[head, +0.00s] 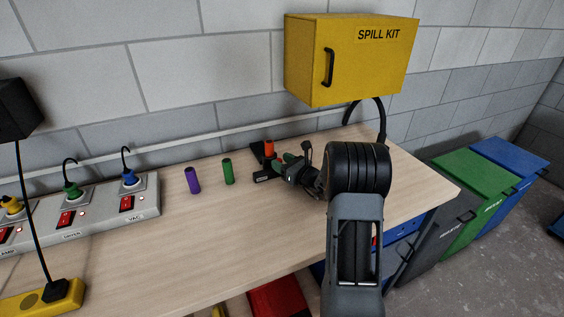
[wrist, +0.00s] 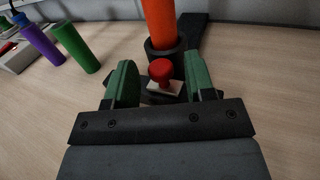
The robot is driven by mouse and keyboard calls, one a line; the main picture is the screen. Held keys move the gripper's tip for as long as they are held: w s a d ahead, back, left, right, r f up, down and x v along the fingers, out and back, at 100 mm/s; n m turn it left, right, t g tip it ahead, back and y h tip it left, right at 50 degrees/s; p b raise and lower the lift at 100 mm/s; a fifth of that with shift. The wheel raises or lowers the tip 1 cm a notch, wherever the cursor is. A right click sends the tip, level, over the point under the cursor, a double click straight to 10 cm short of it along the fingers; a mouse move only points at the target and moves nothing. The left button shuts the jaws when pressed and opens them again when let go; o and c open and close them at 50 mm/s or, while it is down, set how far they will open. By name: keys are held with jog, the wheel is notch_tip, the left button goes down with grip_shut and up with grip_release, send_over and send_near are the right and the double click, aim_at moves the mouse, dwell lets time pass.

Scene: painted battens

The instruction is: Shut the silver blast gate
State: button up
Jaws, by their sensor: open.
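I cannot make out a silver blast gate in either view. My gripper (wrist: 160,76) is open, its two green fingers apart, low over the wooden bench; it also shows in the head view (head: 284,160), partly hidden by my arm. Between and just beyond the fingers is a red knob (wrist: 161,70) on a small pale and dark base. I cannot tell whether the fingers touch it. Behind it an orange cylinder (wrist: 159,20) stands upright in a black round holder (wrist: 165,55); the orange top also shows in the head view (head: 269,148).
Purple (head: 193,180) and green (head: 228,171) cylinders stand left of my gripper. A switch panel with plugs (head: 145,200) lies further left. A yellow spill kit cabinet (head: 355,65) hangs on the wall above. A black curved hose (head: 381,115) rises behind. The front bench top (head: 200,250) is clear.

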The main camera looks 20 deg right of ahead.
jog(key=shift+w, duration=0.1)
grip_shut()
dwell(0.5)
